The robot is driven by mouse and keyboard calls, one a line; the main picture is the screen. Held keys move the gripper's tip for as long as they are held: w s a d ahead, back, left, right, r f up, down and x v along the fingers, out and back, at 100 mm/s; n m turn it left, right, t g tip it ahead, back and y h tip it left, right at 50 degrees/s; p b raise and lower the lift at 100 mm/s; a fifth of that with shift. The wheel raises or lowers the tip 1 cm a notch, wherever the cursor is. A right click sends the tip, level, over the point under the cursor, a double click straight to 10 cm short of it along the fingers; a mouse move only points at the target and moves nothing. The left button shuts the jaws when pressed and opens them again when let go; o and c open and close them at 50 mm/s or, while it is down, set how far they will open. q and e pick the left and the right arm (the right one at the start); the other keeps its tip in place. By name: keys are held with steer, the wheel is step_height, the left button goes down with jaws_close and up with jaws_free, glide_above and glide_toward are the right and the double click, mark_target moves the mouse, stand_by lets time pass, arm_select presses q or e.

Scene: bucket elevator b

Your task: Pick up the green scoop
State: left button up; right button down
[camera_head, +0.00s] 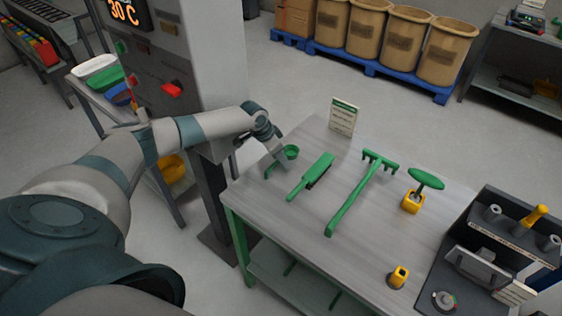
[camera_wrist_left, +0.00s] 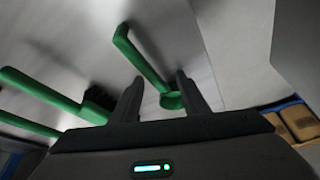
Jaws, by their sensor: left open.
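The green scoop (camera_head: 291,152) lies on the grey workbench (camera_head: 262,203) near its far left corner, a small round cup with a bent handle. My left gripper (camera_head: 283,163) is low over it, partly covering the handle. In the left wrist view the scoop's handle (camera_wrist_left: 138,55) runs down to the cup, which shows between the two spread fingers of my left gripper (camera_wrist_left: 160,78). The gripper is open. I cannot tell whether the fingers touch the scoop. My right gripper is not in view.
A green brush (camera_head: 312,174) lies right of the scoop, then a green long-handled rake (camera_head: 358,190) and a green oval-topped tool in a yellow holder (camera_head: 412,203). A small sign (camera_head: 343,117) stands at the back edge. A dark rack (camera_head: 500,245) fills the right end.

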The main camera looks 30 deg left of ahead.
arm_select(q)
jaws_close()
steer(key=shift+r, duration=0.1)
steer(key=shift+r+b, duration=0.55)
step_height(320, 180, up, 2)
steer(key=shift+r+b, duration=0.25)
steer(key=shift+b, duration=0.5)
steer(key=shift+s+d+r+b, duration=0.65)
steer(key=shift+d+r, duration=0.55)
steer(key=shift+d, duration=0.65)
steer(key=shift+s+d+r+b, duration=0.65)
steer(key=shift+d+r, duration=0.6)
steer(key=shift+d, duration=0.6)
steer(key=shift+s+d+r+b, duration=0.6)
steer(key=shift+d+r, duration=0.6)
steer(key=shift+d, duration=0.65)
